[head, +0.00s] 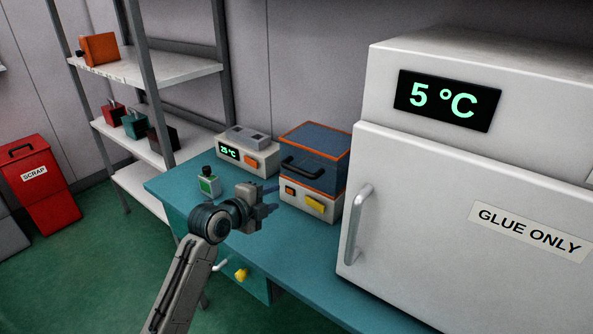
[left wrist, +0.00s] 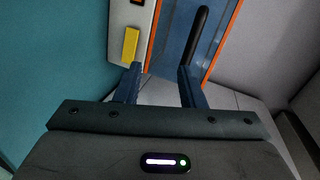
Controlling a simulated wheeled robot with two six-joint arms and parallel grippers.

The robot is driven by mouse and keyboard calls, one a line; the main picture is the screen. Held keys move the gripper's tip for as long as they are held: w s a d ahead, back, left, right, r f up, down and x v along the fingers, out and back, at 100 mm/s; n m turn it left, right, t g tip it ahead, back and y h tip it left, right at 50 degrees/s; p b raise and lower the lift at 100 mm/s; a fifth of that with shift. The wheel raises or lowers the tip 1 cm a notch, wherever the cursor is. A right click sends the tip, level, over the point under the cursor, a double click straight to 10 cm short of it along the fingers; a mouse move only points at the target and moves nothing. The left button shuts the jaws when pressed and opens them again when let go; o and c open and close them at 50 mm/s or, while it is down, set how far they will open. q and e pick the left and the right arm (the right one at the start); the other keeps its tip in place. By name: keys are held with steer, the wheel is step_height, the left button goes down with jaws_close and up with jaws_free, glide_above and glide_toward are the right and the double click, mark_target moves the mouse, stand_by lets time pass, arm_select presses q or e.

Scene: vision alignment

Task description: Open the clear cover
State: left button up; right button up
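The cover (head: 318,150) is a dark blue, see-through-looking box with orange edges. It sits down on a white base unit (head: 296,207) on the teal bench. A black bar handle (head: 302,167) is on its front. In the left wrist view the cover (left wrist: 180,30) and its black handle (left wrist: 197,35) are beyond the fingers. My left gripper (head: 270,198) is in front of the unit, at its left. In the left wrist view my left gripper (left wrist: 160,82) has its fingers apart with nothing between them. My right gripper is out of view.
The base has a yellow button (head: 316,204) and an orange one. A large white GLUE ONLY cabinet (head: 430,220) stands close at right.

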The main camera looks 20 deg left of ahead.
mark_target(295, 170)
arm_select(q)
steer(key=shift+m+t+h, duration=0.3)
steer(key=shift+m+t, duration=0.1)
steer(key=shift+m, duration=0.4)
steer(key=w+d+p, duration=0.1)
steer(key=w, duration=0.2)
steer(key=w+r+p, duration=0.1)
steer(key=w, duration=0.3)
steer(key=w+d+r+p, duration=0.1)
steer(key=w, duration=0.2)
steer(key=shift+w+d, duration=0.35)
steer(key=shift+w, duration=0.05)
steer(key=shift+x, duration=0.85)
jaws_close()
